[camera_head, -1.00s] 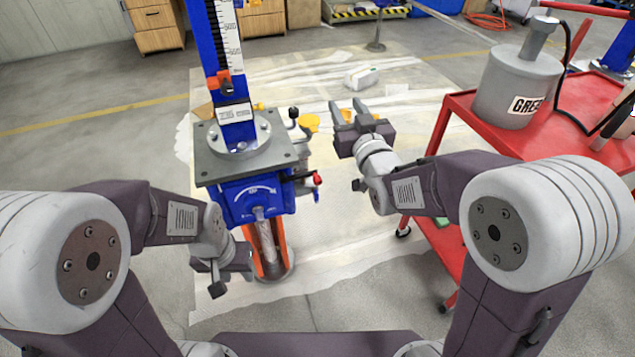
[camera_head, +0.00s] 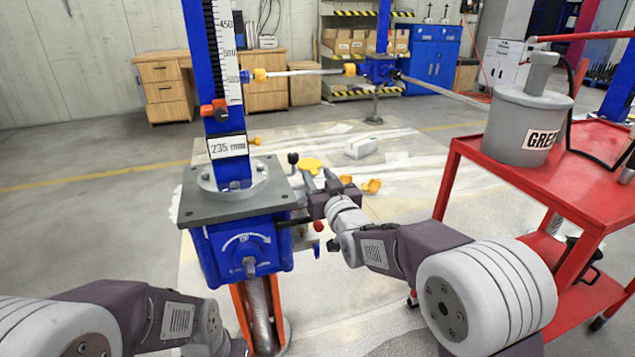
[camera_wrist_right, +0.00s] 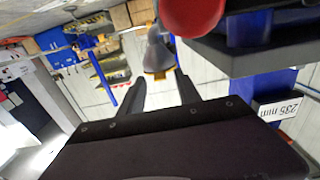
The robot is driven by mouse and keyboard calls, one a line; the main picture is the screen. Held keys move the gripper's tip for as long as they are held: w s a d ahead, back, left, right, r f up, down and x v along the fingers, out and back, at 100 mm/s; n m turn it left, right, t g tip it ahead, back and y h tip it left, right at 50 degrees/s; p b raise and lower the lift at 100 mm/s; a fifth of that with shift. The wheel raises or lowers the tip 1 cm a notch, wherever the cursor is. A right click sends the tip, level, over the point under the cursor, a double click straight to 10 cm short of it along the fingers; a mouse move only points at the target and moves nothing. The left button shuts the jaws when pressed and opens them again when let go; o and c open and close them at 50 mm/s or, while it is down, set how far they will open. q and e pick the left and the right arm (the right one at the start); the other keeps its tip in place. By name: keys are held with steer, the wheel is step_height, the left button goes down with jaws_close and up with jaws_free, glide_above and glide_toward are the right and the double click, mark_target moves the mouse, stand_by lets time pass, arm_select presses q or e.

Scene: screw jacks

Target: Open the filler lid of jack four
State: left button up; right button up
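The near jack has a blue column with a scale, a grey top plate (camera_head: 230,200) and a blue gearbox (camera_head: 238,247); its display reads 235 mm. No jack number is legible. A yellow lid-like part (camera_head: 310,165) shows at the plate's right side, just beyond my right gripper (camera_head: 320,181). My right gripper is open beside the jack, its fingers pointing away from me. In the right wrist view, a grey fitting with a yellow edge (camera_wrist_right: 157,60) appears beyond and between its fingers, apart from them. My left gripper (camera_head: 236,347) is mostly hidden at the bottom.
A red-knobbed lever (camera_head: 318,226) is close to my right gripper; a red knob (camera_wrist_right: 192,14) looms in the wrist view. A red cart (camera_head: 520,170) with a grey grease pot (camera_head: 528,125) stands right. Yellow pieces (camera_head: 372,186) show beyond the gripper. Another blue jack (camera_head: 379,68) stands behind.

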steer(key=shift+w+a, duration=0.15)
steer(key=shift+w, duration=0.3)
jaws_close()
stand_by(1.1)
